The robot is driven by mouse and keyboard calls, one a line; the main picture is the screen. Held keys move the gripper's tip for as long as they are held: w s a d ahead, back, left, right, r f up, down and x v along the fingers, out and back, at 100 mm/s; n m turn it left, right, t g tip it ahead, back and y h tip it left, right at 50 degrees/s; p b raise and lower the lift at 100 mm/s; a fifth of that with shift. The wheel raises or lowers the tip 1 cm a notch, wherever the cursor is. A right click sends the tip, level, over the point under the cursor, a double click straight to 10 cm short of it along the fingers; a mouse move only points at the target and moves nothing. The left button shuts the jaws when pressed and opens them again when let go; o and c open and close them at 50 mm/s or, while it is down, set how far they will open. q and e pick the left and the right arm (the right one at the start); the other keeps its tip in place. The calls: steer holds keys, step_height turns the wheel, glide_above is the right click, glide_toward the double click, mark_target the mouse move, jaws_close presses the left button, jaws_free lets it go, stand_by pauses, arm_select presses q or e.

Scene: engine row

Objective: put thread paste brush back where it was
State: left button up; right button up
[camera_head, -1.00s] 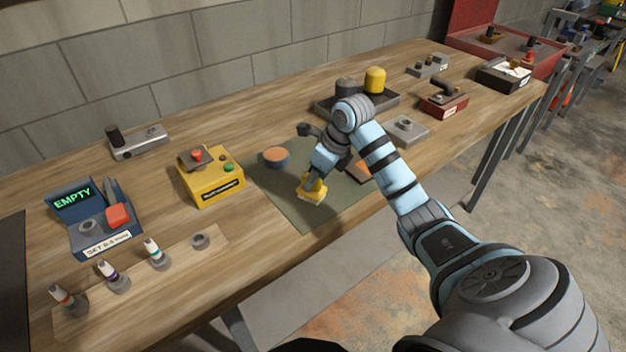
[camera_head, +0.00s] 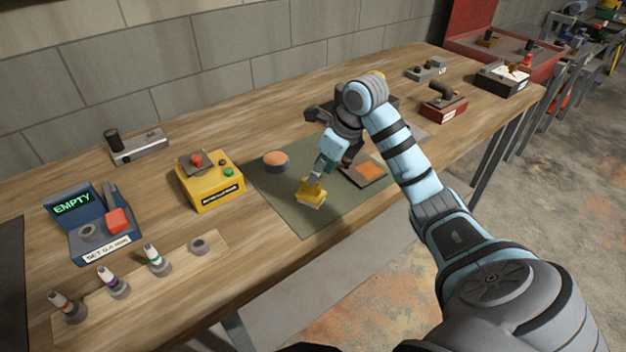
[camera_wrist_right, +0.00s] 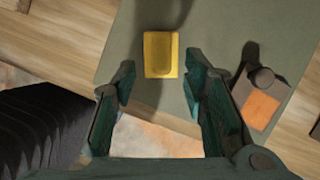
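A yellow block-like thing (camera_head: 311,197) with a narrower upper part rests on the green mat (camera_head: 290,215); I cannot tell for sure if it is the thread paste brush. It also shows in the right wrist view (camera_wrist_right: 161,55), just ahead of the fingertips. My right gripper (camera_head: 325,163) is above it, and its fingers (camera_wrist_right: 158,82) are apart with nothing between them. Several small capped bottle-like things, one with a teal band (camera_head: 154,256), stand in grey holders at the front left. The grey ring holder (camera_head: 200,246) beside them is empty. My left gripper is not in view.
A round tin with an orange top (camera_head: 276,160) and a dark plate with an orange patch (camera_head: 367,171) lie on the mat. A yellow button box (camera_head: 212,187) and a blue device reading EMPTY (camera_head: 92,225) stand left. My arm partly hides a back tray.

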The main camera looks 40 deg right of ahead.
steer(key=v, duration=0.6)
steer(key=shift+p, duration=0.3)
steer(key=shift+r, duration=0.1)
